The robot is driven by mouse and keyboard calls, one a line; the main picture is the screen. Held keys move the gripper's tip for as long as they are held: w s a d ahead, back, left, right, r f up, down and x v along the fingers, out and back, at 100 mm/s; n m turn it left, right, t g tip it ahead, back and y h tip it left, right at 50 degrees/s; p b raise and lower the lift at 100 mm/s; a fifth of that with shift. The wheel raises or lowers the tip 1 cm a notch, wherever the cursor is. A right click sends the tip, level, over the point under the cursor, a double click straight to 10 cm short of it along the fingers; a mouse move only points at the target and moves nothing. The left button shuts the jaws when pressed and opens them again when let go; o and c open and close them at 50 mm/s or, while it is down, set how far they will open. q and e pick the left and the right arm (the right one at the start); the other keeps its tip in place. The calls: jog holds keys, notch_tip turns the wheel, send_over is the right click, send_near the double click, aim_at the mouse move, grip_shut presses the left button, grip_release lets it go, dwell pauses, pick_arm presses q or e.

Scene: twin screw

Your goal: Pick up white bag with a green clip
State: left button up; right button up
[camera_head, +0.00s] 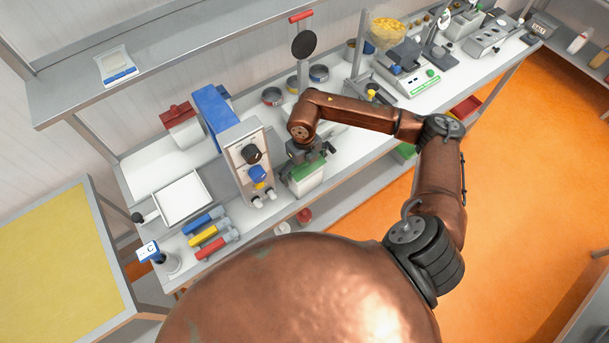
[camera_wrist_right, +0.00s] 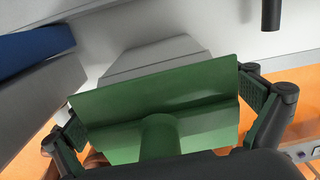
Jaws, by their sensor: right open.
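The white bag (camera_head: 308,184) stands on the bench to the right of the grey-and-blue machine, with the green clip (camera_head: 306,170) along its top. My right gripper (camera_head: 305,158) is directly above the clip. In the right wrist view the green clip (camera_wrist_right: 155,100) fills the middle, and the pale bag (camera_wrist_right: 155,58) shows behind it. The right gripper's open fingers (camera_wrist_right: 165,112) stand at either end of the clip; I cannot tell whether they touch it. The lower part of the bag is hidden in the wrist view. My left gripper is not in view.
The grey-and-blue machine (camera_head: 245,155) stands close on the bag's left. Blue, yellow and red handled tools (camera_head: 208,234) and a white tray (camera_head: 182,200) lie further left. Small round bowls (camera_head: 272,96) and a balance (camera_head: 415,82) are farther back on the bench.

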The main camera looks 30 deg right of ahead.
jog(key=c, duration=1.2)
jog(key=shift+r, duration=0.1)
